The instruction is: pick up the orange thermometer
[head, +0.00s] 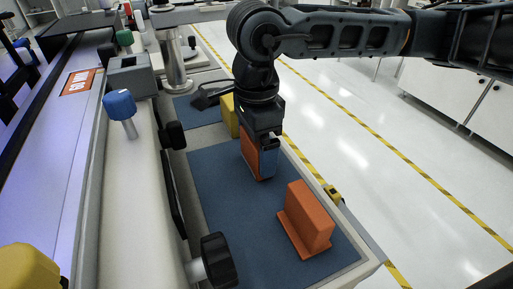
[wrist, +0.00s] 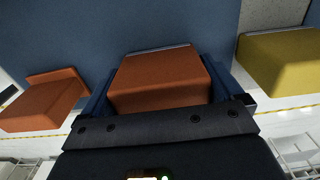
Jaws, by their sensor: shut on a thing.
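My gripper (head: 262,143) points down over the blue mat and is shut on an orange block-shaped thing (head: 249,154). In the wrist view this orange block (wrist: 160,80) sits between the two blue fingers. Its lower end is at or close to the mat; I cannot tell whether it touches. A second orange block (head: 308,218), with a thin flange at its base, stands apart nearer the front of the mat. It also shows at the left of the wrist view (wrist: 42,102). Neither shows markings that tell which is the thermometer.
A yellow block (head: 229,116) stands just behind my gripper; it is at the right in the wrist view (wrist: 283,62). The blue mat (head: 222,200) is clear at front left. Black knobs (head: 218,259) line the machine's edge at left. A small yellow item (head: 333,193) is at the right rim.

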